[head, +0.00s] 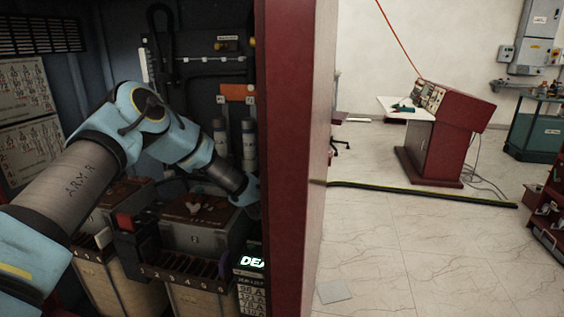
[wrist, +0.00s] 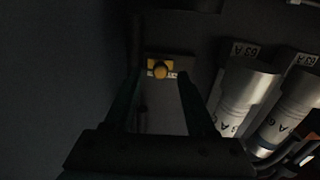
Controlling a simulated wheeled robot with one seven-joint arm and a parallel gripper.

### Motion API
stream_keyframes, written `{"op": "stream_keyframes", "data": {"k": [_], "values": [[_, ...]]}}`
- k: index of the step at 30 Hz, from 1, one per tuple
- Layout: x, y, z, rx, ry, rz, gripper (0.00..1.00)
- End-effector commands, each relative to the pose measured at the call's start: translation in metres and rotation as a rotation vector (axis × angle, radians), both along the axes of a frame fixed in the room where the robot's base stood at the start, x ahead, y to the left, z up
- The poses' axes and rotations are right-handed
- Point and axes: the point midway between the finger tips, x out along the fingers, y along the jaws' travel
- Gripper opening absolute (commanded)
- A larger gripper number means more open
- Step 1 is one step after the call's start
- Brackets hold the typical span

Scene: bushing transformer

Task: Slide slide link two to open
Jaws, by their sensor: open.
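In the wrist view my gripper (wrist: 160,82) is open and dark. Its two fingers point at a small yellow knob (wrist: 160,71) on a labelled plate on the dark wall. The knob lies between the fingertips in the picture, and nothing is held. The plate's lettering is too small and dark to read, so I cannot tell whether this is slide link two. In the head view my arm reaches into the dark cabinet, and my gripper is hidden behind the red cabinet edge.
Silver cylinders marked 63 A (wrist: 248,95) stand close to the right finger. In the head view, boxy units (head: 205,235) fill the cabinet floor below my arm. The red cabinet side (head: 294,160) bounds the right. Beyond it are open floor and a red console (head: 440,135).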

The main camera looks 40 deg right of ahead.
Motion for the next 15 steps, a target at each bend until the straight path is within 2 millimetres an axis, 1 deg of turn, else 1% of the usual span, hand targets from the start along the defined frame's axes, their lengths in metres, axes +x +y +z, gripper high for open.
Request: {"op": "stream_keyframes", "data": {"k": [3,6,14,15], "values": [[0.0051,-0.0079,0.0005,0.000,0.000,0.000,0.56],[0.0072,-0.0111,0.0003,0.000,0.000,0.000,0.56],[0.0078,-0.0118,-0.0001,0.001,-0.001,0.000,0.56],[0.0078,-0.0118,-0.0002,0.001,-0.001,0.000,0.54]]}}
